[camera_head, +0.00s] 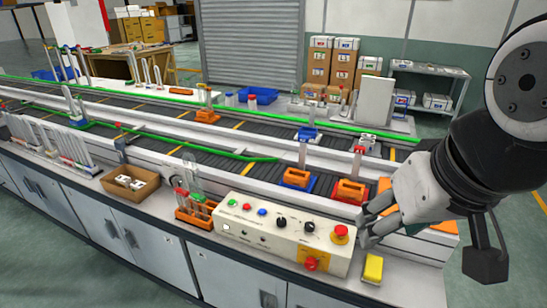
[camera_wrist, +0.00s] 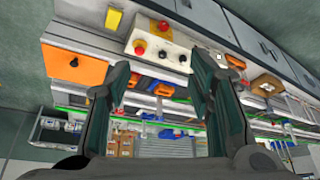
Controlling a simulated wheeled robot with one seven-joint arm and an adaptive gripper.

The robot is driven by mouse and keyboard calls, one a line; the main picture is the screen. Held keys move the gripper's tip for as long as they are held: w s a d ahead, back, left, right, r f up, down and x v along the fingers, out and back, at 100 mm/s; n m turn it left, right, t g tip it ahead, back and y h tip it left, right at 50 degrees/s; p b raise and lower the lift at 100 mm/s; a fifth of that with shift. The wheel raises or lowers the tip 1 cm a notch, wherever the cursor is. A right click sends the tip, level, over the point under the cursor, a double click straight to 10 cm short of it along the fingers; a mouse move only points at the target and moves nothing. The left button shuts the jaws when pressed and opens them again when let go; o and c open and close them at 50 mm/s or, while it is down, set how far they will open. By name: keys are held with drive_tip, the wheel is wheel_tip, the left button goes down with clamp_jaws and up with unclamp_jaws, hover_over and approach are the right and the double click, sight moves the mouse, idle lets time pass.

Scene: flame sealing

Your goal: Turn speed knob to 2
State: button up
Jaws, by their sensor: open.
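The white control box (camera_head: 255,238) stands on the front bench in the head view and shows upside down in the wrist view (camera_wrist: 174,35). It has two black knobs, a left one (camera_head: 281,222) and a right one (camera_head: 309,227). Their labels and pointer settings are too small to read, so I cannot tell which is the speed knob. My gripper (camera_head: 366,228) is open and empty, just right of the box's red mushroom button (camera_head: 340,232) and apart from the knobs. Its spread fingers (camera_wrist: 160,78) frame the box and conveyor in the wrist view.
A second red button (camera_head: 311,264) is on the box's front. A yellow block (camera_head: 373,268) lies right of the box. An orange rack (camera_head: 197,213) with tubes stands left of it. The conveyor (camera_head: 255,165) with orange carriers runs behind. An orange panel with a knob (camera_wrist: 74,62) shows in the wrist view.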

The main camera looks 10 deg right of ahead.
drive_tip(key=w+f+m+g+b, duration=0.1)
drive_tip(key=w+f+m+b, duration=0.25)
drive_tip(key=w, duration=0.55)
drive_tip(key=w+f+m+g+b, duration=0.25)
drive_tip(key=w+m, duration=0.25)
drive_tip(key=w, duration=0.4)
drive_tip(key=m+g+b, duration=0.2)
drive_tip(key=m+b, duration=0.3)
drive_tip(key=m, duration=0.4)
hover_over(310, 224)
wheel_tip(310, 224, down, 15)
drive_tip(key=shift+t, duration=0.25)
wheel_tip(310, 224, down, 13)
drive_tip(key=shift+s+f+b, duration=0.1)
drive_tip(key=shift+b, duration=0.55)
clamp_jaws()
